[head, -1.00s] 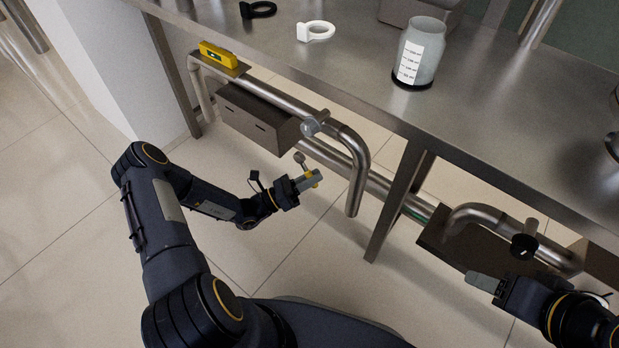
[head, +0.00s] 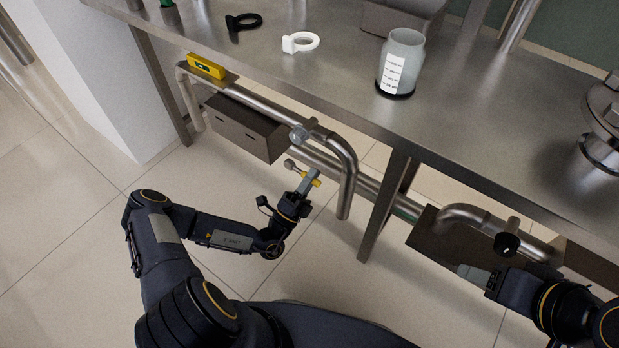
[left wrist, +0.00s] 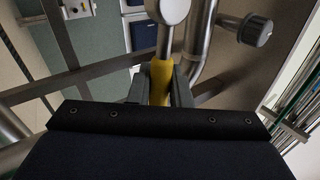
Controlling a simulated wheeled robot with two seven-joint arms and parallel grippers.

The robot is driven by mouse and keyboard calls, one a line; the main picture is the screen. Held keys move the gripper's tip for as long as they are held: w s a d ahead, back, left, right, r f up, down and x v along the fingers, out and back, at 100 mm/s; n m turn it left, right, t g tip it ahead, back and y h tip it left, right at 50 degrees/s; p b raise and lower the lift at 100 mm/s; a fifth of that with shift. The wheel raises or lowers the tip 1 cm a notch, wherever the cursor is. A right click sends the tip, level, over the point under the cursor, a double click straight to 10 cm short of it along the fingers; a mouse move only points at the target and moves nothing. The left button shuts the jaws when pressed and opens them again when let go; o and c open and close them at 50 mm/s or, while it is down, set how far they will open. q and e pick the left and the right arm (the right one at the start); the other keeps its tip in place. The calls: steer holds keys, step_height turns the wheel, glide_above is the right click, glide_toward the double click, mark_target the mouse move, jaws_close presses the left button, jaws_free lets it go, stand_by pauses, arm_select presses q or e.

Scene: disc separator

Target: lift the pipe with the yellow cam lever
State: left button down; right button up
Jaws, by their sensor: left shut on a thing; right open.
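My left gripper (head: 309,186) is shut on a yellow lever (head: 317,182), in front of the lower pipe run under the bench. In the left wrist view the yellow lever (left wrist: 160,82) sits between the fingers, joined to a short metal stem with a round pale end (left wrist: 172,9). The round end also shows in the head view (head: 290,164). I cannot tell whether the lever is joined to a longer pipe. My right gripper (head: 472,273) is open, below another bent pipe (head: 470,213).
The steel bench (head: 330,80) is above the pipes; its leg (head: 385,205) stands between my grippers. A grey box (head: 245,128) hangs near the pipes. A yellow level (head: 206,66) rests on the left.

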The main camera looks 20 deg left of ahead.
arm_select(q)
steer(key=shift+r+n+t+y, duration=0.25)
steer(key=shift+n+y, duration=0.15)
steer(key=shift+n, duration=0.2)
steer(key=shift+r+n+t+y, duration=0.1)
steer(key=shift+n+t+y, duration=0.15)
steer(key=shift+n+y, duration=0.25)
steer(key=c, duration=1.4)
jaws_free()
steer(key=p+v, duration=0.1)
steer(key=v, duration=0.7)
steer(key=shift+r, duration=0.1)
steer(key=shift+w, duration=0.1)
